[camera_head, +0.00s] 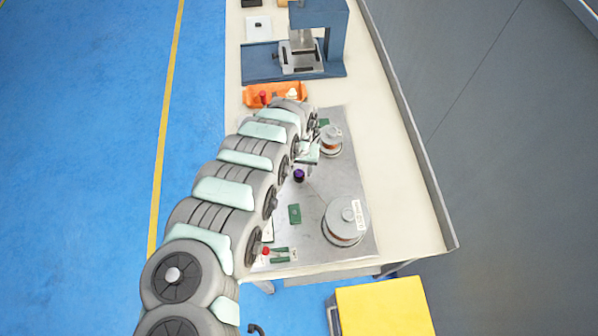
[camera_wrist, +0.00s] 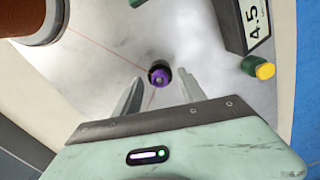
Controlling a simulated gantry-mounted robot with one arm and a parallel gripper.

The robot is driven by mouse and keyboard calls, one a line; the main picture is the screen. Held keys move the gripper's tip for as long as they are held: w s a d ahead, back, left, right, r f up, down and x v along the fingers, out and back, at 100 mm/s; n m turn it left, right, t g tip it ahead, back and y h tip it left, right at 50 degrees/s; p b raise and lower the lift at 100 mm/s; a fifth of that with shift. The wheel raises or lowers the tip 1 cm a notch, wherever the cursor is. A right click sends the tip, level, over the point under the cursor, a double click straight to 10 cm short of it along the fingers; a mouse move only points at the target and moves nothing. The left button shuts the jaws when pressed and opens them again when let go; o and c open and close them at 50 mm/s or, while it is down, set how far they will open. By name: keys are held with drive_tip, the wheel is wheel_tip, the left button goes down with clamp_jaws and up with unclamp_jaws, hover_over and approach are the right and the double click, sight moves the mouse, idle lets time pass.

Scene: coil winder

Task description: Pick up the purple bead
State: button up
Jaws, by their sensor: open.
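The purple bead (camera_wrist: 159,75) shows in the wrist view just beyond my gripper's fingertips, a little above the middle of the picture. It has a dark body and a small opening on top, and a thin reddish wire runs by it. In the head view the bead (camera_head: 299,175) is on the grey metal plate (camera_head: 316,183), between two spools. My gripper (camera_wrist: 160,88) is open, its two fingers apart with nothing held. The fingertips lie either side of the bead's near edge in the picture; I cannot tell their height above it.
A large spool (camera_head: 345,220) stands at the plate's front right and a smaller spool (camera_head: 331,140) behind. A green block (camera_head: 294,214) lies on the plate. An orange tray (camera_head: 275,95) and a blue press (camera_head: 320,45) stand farther back. A yellow-topped green post (camera_wrist: 262,69) shows in the wrist view.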

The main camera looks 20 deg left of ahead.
clamp_jaws()
idle(0.4)
drive_tip(key=shift+r, duration=0.15)
wheel_tip(320, 180, up, 20)
drive_tip(key=p, duration=0.3)
idle(0.5)
